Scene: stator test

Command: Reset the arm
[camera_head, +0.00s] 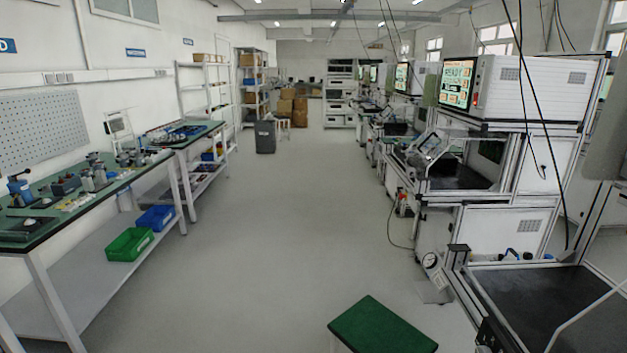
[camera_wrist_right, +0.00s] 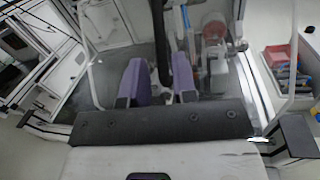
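My right gripper (camera_wrist_right: 158,62) shows in the right wrist view, with two purple fingers standing apart. It looks open; a dark upright strip shows in line with the gap, and I see nothing clearly gripped. Behind the fingers is machine framework with a round reddish part (camera_wrist_right: 214,32). Neither of my arms shows in the head view, and my left gripper is in no view.
In the head view, a green-topped workbench (camera_head: 35,238) with tools stands at left, with green (camera_head: 129,244) and blue (camera_head: 156,217) bins below. Test machines (camera_head: 528,88) line the right. A green-topped stool (camera_head: 381,328) stands at front. The middle aisle floor (camera_head: 270,225) is clear.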

